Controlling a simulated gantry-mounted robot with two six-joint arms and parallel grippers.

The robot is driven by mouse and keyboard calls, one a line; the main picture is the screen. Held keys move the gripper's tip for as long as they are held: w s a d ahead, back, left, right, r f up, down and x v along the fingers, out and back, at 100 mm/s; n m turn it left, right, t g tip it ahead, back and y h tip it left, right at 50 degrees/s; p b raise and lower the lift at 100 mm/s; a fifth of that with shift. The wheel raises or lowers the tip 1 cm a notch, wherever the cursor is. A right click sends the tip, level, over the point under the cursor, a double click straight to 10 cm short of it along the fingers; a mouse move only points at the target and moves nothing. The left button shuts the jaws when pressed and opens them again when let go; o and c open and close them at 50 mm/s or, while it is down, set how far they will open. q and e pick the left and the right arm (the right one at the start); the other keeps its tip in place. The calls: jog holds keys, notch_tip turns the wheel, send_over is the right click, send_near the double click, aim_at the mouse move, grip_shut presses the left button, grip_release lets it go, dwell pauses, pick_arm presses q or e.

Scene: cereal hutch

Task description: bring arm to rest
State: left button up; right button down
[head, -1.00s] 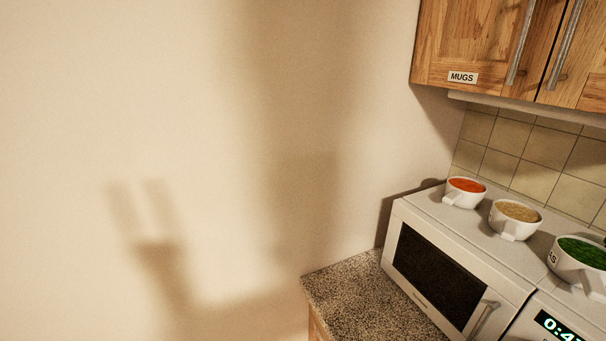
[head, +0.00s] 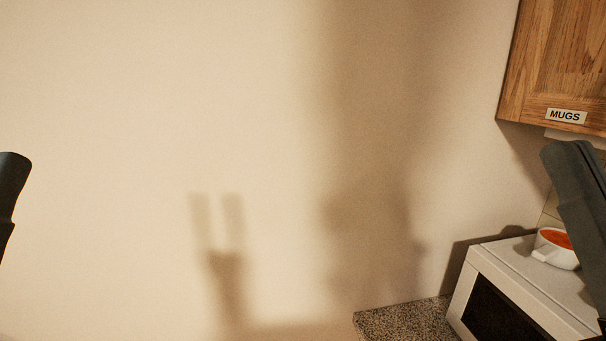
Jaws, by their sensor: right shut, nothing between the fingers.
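My right gripper (head: 567,150) is at the right edge of the head view, a dark grey shape pointing up. Its fingers are together with nothing held between them. It is in front of the microwave's right part and below the wooden cabinet, and it covers part of a white bowl. A dark part of my left arm (head: 12,190) shows at the left edge. The left gripper's jaws are not seen there.
The microwave (head: 520,290) stands on a speckled counter (head: 400,320). A white bowl of orange-red food (head: 550,256) is on top of it. A wooden cabinet (head: 570,60) labelled MUGS hangs above. The bare wall (head: 150,100) fills the rest, with shadows on it, one two-pronged.

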notch_tip(320, 180, up, 34)
jog(key=m+p, duration=0.1)
jog(key=p, duration=3.3)
jog(key=shift+w, duration=0.15)
jog(key=shift+r, duration=0.1)
